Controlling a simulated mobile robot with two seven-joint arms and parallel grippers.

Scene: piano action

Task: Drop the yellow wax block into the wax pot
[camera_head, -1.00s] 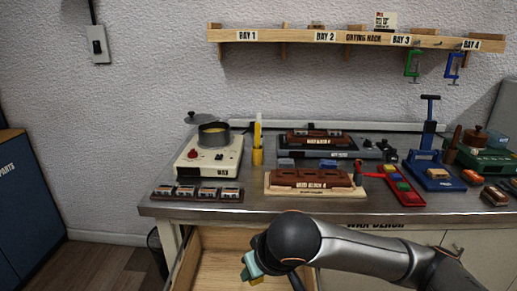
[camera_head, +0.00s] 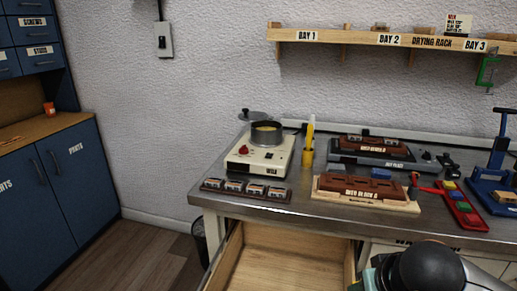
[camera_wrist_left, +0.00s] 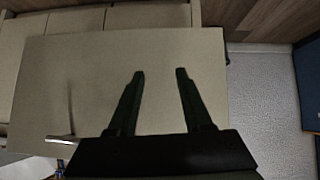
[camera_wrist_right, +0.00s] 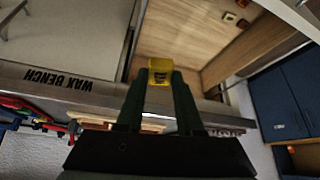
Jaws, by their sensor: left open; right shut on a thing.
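The yellow wax block (camera_wrist_right: 160,72) is pinched between the fingertips of my right gripper (camera_wrist_right: 160,80) in the right wrist view, above the bench's front edge and open drawer. In the head view my right arm is at the bottom right; its fingertips and the block are not clearly visible there. My left gripper (camera_wrist_left: 160,74) is open and empty in the left wrist view, facing a plain beige panel.
An open wooden drawer (camera_head: 280,268) juts out below the bench. A yellow brush or stick in a holder (camera_head: 308,152) stands just right of the heater. A rack of small blocks (camera_head: 245,190) lies in front, and a brown block on a wooden base (camera_head: 365,190) lies to the right.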

